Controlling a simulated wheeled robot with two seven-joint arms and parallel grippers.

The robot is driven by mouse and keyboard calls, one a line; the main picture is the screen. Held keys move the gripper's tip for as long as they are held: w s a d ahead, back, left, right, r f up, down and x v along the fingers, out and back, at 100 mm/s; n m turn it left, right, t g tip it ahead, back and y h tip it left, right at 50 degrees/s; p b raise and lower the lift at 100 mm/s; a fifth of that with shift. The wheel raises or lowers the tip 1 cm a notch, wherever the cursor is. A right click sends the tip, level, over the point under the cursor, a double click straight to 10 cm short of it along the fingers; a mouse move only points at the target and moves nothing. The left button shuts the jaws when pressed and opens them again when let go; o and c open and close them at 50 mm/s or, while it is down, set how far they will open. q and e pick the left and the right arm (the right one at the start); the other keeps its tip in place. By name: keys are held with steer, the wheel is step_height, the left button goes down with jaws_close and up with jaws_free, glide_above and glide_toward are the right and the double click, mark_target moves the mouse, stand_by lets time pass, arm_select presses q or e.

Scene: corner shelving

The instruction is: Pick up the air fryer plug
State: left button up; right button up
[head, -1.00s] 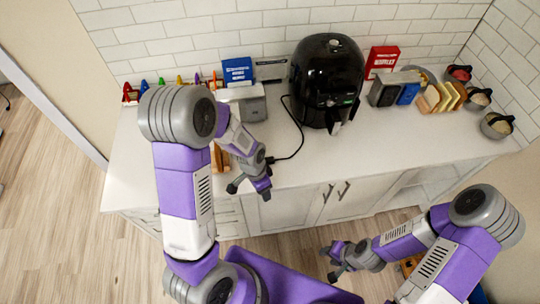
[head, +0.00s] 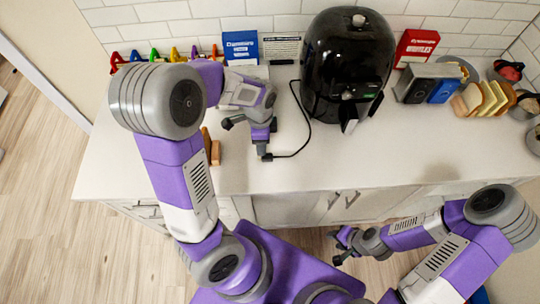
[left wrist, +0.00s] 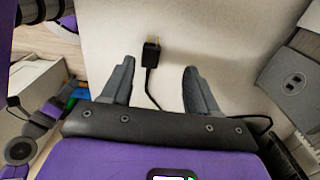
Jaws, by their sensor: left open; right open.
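The black air fryer (head: 345,70) stands at the back of the white counter. Its black cord runs left and forward to the small dark plug (head: 268,157), which lies on the counter near its front edge. In the left wrist view the plug (left wrist: 151,54) lies between and slightly beyond my open left fingertips (left wrist: 159,67), nearer the left finger. Its cord passes back between the fingers. No finger visibly touches the plug. In the head view my left gripper (head: 247,137) is over the counter beside the plug. My right gripper (head: 343,246) is open and empty, off the counter's front.
A blue box (head: 241,47), a red box (head: 415,47), a toaster (head: 421,84), bread slices (head: 485,98) and bowls (head: 507,71) stand along the back. Brown wooden items (head: 212,148) lie left of my left gripper. The counter (head: 380,150) is clear in front of the fryer.

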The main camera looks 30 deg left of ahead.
mark_target(265, 158)
arm_select(q)
steer(key=shift+s+d+f, duration=0.1)
steer(key=shift+s+f, duration=0.1)
steer(key=shift+f, duration=0.25)
steer(key=shift+s+f, duration=0.15)
steer(key=shift+f, duration=0.3)
steer(key=f, duration=0.2)
steer(key=d+f+b, duration=0.1)
steer(key=f, duration=0.1)
steer(key=shift+d+f, duration=0.15)
steer(key=shift+f, duration=0.4)
steer(key=shift+w, duration=0.1)
steer(key=shift+c, duration=0.2)
jaws_close()
